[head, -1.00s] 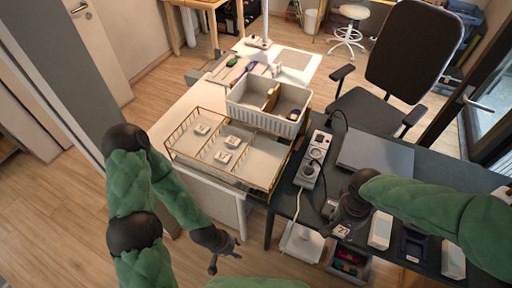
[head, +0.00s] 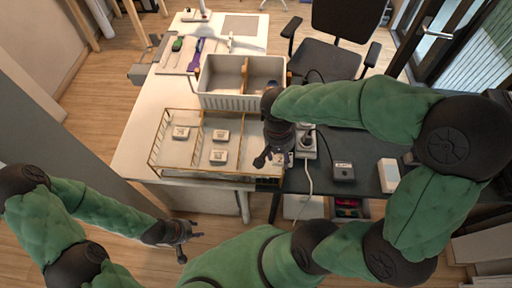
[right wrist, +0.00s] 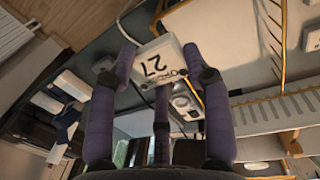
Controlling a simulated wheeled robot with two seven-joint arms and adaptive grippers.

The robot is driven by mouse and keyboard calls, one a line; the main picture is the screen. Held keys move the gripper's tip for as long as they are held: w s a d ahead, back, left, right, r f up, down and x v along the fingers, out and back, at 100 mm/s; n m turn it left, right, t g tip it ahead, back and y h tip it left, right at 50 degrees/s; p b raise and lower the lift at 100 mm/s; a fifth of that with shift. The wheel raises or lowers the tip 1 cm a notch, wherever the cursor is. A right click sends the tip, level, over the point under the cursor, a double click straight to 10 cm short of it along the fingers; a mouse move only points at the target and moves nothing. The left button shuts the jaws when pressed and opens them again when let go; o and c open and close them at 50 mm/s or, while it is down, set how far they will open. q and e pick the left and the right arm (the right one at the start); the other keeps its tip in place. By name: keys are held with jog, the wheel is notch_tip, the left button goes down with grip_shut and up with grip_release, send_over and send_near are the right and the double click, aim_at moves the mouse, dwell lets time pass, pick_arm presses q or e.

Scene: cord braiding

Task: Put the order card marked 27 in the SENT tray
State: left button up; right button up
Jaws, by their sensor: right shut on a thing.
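The order card marked 27 (right wrist: 157,60) is a small white block with "27" and smaller lettering on its face, in the right wrist view. My right gripper (right wrist: 160,75) is shut on it, with fingers on either side. In the head view my right gripper (head: 272,157) is at the right end of a gold wire tray (head: 152,150), and the card (head: 285,160) shows partly beside the fingers. The wire tray is divided into sections, and its right section looks empty. I cannot read a SENT label. My left gripper (head: 186,240) is open and empty, low in front of the table.
White cards (head: 181,132) lie in the tray's left and middle sections. A white divided bin (head: 225,100) stands behind the tray. A dark desk (head: 325,178) with a black device (head: 343,171) and white block (head: 388,176) is to the right. A white cable hangs nearby.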

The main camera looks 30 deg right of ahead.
jog(key=w+f, duration=0.3)
jog(key=w, duration=0.2)
jog(key=b, duration=0.2)
send_over(261, 154)
jog(key=f, duration=0.5)
jog(key=shift+s+a, duration=0.1)
jog(key=shift+a, duration=0.1)
jog(key=shift+f, duration=0.15)
jog(key=shift+w+f+b, duration=0.15)
jog(key=shift+f+b, duration=0.15)
jog(key=shift+f, duration=0.5)
jog(key=shift+w+f+b, duration=0.1)
jog(key=shift+f+b, duration=0.2)
jog(key=shift+f, duration=0.45)
jog(key=shift+f, duration=0.1)
jog(key=shift+f, duration=0.15)
jog(key=o, duration=1.1)
